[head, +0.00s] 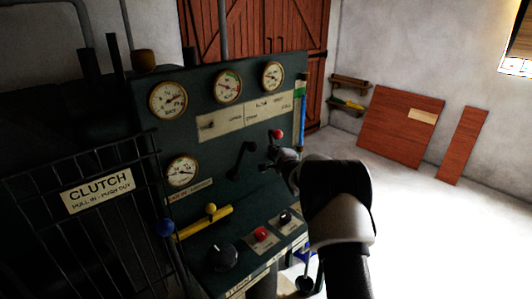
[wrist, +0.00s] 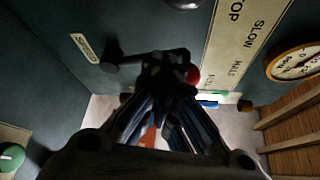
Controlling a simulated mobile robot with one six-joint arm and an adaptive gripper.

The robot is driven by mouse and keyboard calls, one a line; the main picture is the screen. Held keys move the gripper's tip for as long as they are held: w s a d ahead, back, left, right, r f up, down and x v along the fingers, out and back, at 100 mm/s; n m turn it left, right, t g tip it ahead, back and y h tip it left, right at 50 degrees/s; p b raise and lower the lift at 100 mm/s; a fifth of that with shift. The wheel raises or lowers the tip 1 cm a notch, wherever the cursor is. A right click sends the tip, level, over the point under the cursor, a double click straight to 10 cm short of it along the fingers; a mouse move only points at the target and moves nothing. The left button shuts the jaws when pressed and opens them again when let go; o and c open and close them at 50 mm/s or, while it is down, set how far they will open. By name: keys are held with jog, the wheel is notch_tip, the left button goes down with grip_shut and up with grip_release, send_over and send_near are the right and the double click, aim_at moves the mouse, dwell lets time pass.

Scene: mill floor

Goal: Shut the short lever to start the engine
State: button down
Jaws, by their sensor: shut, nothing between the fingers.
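A short black lever (head: 241,158) sticks out from the dark green engine panel (head: 225,130), left of my gripper. In the wrist view a black lever (wrist: 116,62) reaches across to the tips of my fingers. A red knob (head: 277,134) stands just above my gripper in the head view; it also shows beside the fingertips in the wrist view (wrist: 194,75). I cannot tell which of these is the task's lever. My gripper (head: 273,161) is shut and empty, close in front of the panel; its fingers (wrist: 168,72) hide part of the levers. Contact is unclear.
Several round gauges (head: 228,87) and a speed plate (head: 245,117) are on the panel. Below are a yellow bar (head: 204,222), a red button (head: 261,234) and a black knob (head: 222,257). A clutch guard (head: 80,220) stands left.

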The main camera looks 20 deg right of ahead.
jog(key=a+b, duration=0.1)
jog(key=a, duration=0.1)
jog(key=a+r, duration=0.1)
jog(key=shift+a+b, duration=0.35)
jog(key=shift+a, duration=0.05)
jog(key=shift+r, duration=0.15)
